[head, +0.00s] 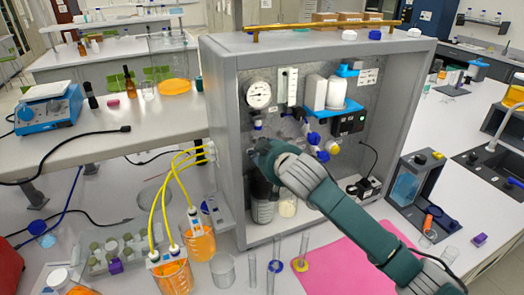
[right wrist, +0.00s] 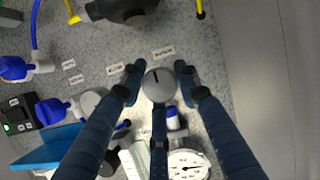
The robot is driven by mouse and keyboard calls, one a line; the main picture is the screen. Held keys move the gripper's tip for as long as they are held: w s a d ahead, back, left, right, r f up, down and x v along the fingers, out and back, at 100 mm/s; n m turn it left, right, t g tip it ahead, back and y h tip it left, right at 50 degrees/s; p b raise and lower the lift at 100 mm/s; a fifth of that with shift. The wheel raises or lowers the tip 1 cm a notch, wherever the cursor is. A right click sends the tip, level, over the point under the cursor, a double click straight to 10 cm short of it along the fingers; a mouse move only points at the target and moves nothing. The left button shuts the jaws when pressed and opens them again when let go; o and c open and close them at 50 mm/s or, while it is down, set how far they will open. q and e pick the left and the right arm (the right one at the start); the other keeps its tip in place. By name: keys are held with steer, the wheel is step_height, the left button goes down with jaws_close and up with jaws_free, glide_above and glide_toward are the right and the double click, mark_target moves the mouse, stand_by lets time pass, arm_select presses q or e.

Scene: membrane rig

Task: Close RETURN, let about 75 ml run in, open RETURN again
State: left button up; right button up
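In the right wrist view a round grey knob (right wrist: 160,88) with a short black mark sits on the speckled panel. Small labels (right wrist: 163,52) are near it, too small to read surely, so I cannot tell whether it is RETURN. My right gripper (right wrist: 161,72) has its fingers spread around the knob, with small gaps at the sides. In the head view my right gripper (head: 262,152) is inside the grey cabinet (head: 222,130) and hides the knob. A dial gauge (head: 258,95) is above it. Yellow tubes run from the cabinet's left side to two beakers (head: 172,278) of orange liquid. My left gripper is out of view.
Containers (head: 262,210) stand on the cabinet floor. Empty cylinders (head: 278,250) and a pink mat (head: 345,255) lie in front.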

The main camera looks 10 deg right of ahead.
steer(key=o, duration=0.4)
steer(key=shift+s+a+f, duration=0.1)
steer(key=shift+s+f, duration=0.1)
steer(key=shift+f, duration=0.35)
steer(key=shift+r, duration=0.2)
steer(key=shift+w+r, duration=0.1)
steer(key=shift+r, duration=0.1)
steer(key=v, duration=1.2)
steer(key=shift+f, duration=0.25)
